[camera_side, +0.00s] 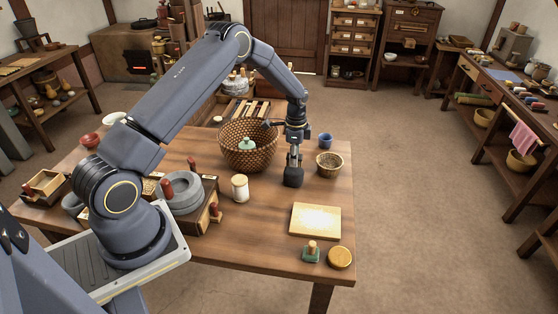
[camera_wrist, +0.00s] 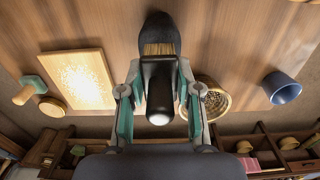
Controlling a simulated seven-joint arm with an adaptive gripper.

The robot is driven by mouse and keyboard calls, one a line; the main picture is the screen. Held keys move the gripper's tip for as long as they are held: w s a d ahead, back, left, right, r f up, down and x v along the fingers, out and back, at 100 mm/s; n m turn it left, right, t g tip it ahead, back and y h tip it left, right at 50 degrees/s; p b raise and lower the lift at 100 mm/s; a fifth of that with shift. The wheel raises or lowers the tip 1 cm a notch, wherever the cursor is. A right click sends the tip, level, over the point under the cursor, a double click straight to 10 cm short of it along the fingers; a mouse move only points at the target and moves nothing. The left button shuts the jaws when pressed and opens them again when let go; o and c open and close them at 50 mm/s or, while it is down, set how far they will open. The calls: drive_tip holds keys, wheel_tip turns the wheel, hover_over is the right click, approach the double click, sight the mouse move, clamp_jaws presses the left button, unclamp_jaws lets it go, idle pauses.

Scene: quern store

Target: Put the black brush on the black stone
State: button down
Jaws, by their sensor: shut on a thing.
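My gripper (camera_side: 294,151) is over the middle right of the table in the side view. In the wrist view my gripper (camera_wrist: 158,78) is shut on the black brush (camera_wrist: 160,90), one finger on each side of its handle. The brush's tan bristles (camera_wrist: 158,48) point away from the camera. A dark, rounded black stone (camera_wrist: 160,24) shows just beyond the bristles. In the side view the black stone (camera_side: 293,178) lies on the table directly below my gripper. The bristles overlap the stone in the wrist view; I cannot tell whether they touch it.
A wicker basket (camera_side: 262,155) stands left of my gripper. A small woven bowl (camera_side: 329,170) and a blue cup (camera_side: 325,140) stand to the right. A pale board (camera_side: 315,226), a green-based stamp (camera_side: 311,252) and a round yellow disc (camera_side: 340,257) lie nearer the front.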

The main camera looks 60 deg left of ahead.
drive_tip(key=shift+f, duration=0.9)
drive_tip(key=c, duration=0.8)
unclamp_jaws()
drive_tip(key=shift+f, duration=0.1)
